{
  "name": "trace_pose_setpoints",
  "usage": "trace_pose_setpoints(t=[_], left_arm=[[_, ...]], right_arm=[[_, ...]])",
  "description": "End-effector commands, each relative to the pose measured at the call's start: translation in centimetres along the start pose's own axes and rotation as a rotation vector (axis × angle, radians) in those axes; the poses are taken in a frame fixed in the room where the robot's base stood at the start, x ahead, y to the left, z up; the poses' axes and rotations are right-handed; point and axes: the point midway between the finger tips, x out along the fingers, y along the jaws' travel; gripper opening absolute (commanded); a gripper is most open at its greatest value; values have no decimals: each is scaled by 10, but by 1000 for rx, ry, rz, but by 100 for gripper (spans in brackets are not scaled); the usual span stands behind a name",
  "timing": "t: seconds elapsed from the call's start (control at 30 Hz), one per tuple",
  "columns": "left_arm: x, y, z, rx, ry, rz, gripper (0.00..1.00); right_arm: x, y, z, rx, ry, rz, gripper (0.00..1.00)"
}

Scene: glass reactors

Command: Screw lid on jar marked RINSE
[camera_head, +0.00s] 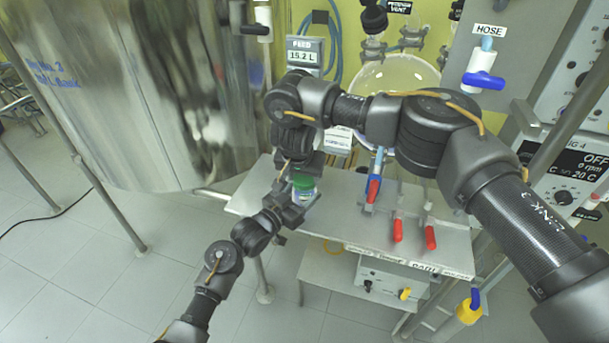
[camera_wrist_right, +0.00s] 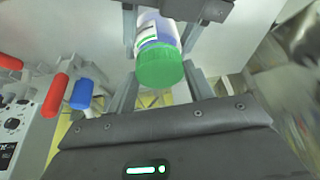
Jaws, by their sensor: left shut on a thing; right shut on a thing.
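A small jar (camera_head: 301,196) with a green lid (camera_head: 303,182) stands out over the left end of the metal shelf. In the right wrist view the jar (camera_wrist_right: 153,30) has a white and green label too blurred to read, and the green lid (camera_wrist_right: 160,68) sits at its mouth. My left gripper (camera_head: 290,208) is shut on the jar's body from the lower left. My right gripper (camera_wrist_right: 161,85) comes from above with its fingers on both sides of the lid, shut on it. Whether the lid's thread is engaged is hidden.
A large steel tank (camera_head: 120,90) fills the left. A round glass vessel (camera_head: 400,75) and a FEED display (camera_head: 304,52) are behind.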

Motion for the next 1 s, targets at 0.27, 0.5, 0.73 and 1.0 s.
trace_pose_setpoints(t=[0.27,0.5,0.73,1.0], left_arm=[[0,1,0,-1,-1,2,0],[0,1,0,-1,-2,1,0],[0,1,0,-1,-1,1,0],[0,0,1,-1,-1,0,0]], right_arm=[[0,0,0,7,1,1,31],[0,0,-1,6,1,0,74],[-1,0,-2,3,3,-2,70],[-24,-5,-42,-214,71,-68,70]])
